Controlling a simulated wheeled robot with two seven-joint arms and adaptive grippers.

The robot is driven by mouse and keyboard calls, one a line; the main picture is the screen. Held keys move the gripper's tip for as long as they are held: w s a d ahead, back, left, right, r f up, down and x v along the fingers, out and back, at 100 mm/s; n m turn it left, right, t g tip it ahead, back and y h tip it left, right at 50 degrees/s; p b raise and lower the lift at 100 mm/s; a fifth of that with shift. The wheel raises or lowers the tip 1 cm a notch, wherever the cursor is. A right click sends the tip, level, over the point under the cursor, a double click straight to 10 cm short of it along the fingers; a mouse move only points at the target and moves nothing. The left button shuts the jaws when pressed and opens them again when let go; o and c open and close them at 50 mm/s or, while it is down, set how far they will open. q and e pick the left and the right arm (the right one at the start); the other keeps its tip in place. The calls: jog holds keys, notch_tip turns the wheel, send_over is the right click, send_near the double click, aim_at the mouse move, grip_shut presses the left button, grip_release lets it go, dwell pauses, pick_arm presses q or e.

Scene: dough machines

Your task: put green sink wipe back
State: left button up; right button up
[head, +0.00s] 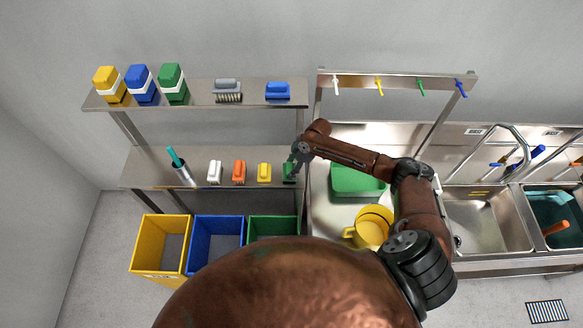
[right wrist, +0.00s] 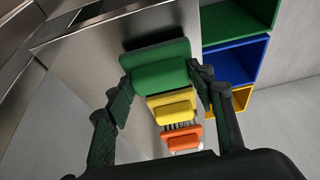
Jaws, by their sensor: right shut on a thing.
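The green sink wipe (head: 288,171) is at the right end of the lower steel shelf (head: 140,170) in the head view. My right gripper (head: 292,163) is shut on it, reaching in from the right. In the right wrist view the green wipe (right wrist: 160,66) sits between the two fingers of the right gripper (right wrist: 160,92), over or on the shelf; I cannot tell if it touches. A yellow wipe (head: 264,172), an orange wipe (head: 239,172) and a white wipe (head: 214,172) stand in a row to its left. My left gripper is not in view.
Yellow (head: 147,246), blue (head: 202,246) and green (head: 270,226) bins stand below. A shelf post stands close to my right gripper.

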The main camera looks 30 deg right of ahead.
jog(key=shift+f, duration=0.5)
jog(key=o, duration=1)
jog(key=b+v, duration=0.1)
jog(key=v, duration=1.1)
